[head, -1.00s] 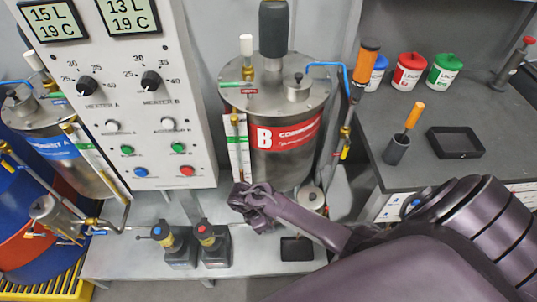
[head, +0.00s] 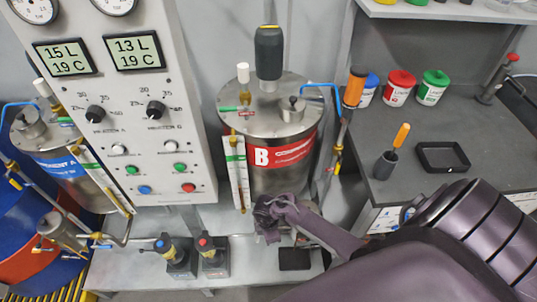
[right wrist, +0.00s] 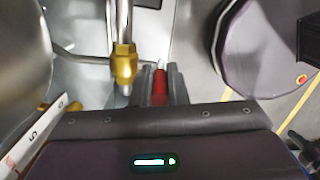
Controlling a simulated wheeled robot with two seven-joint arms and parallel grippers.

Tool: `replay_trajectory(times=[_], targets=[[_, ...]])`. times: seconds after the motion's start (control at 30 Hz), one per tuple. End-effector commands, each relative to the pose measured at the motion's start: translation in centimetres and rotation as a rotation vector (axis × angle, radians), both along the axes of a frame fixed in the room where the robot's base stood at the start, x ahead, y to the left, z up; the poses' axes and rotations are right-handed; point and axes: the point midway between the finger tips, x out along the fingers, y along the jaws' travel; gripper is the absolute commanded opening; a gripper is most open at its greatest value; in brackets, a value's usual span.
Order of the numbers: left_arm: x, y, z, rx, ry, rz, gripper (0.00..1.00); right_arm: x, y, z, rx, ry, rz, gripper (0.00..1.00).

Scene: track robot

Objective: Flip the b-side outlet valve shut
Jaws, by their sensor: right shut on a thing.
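Tank B (head: 262,180), a steel drum with a red "B" label, stands on the bench. My right gripper (head: 268,212) is low in front of its base in the head view. In the right wrist view, my right gripper (right wrist: 160,88) is shut on a red valve handle (right wrist: 160,86), which shows between the dark fingers. A brass fitting (right wrist: 124,63) on a steel pipe is just left of the fingers. The valve body is hidden, and in the head view my gripper and arm cover this spot. My left gripper is in neither view.
A white sight gauge (head: 238,172) hangs on tank B's left side. Two small pumps with blue (head: 161,243) and red (head: 204,243) tops stand left of my gripper. A control panel (head: 150,150) rises behind them. A black tray (head: 442,157) lies on the right counter.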

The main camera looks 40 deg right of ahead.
Motion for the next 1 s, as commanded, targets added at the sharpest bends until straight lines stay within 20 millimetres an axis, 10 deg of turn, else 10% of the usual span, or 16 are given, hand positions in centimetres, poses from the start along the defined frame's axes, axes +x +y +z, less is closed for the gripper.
replay_trajectory(times=[0.37,0.47,0.73,1.0], targets=[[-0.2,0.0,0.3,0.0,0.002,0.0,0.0,-0.1,-0.1,-0.1,0.029,-0.017,0.0,0.0],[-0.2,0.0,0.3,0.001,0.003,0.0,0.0,-0.1,0.0,-0.1,0.029,-0.017,0.0,0.23],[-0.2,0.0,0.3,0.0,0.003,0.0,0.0,-0.1,-0.1,0.0,0.028,-0.017,0.0,0.23],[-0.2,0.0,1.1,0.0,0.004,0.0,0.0,0.0,0.1,3.6,0.029,-0.019,-0.001,0.23]])
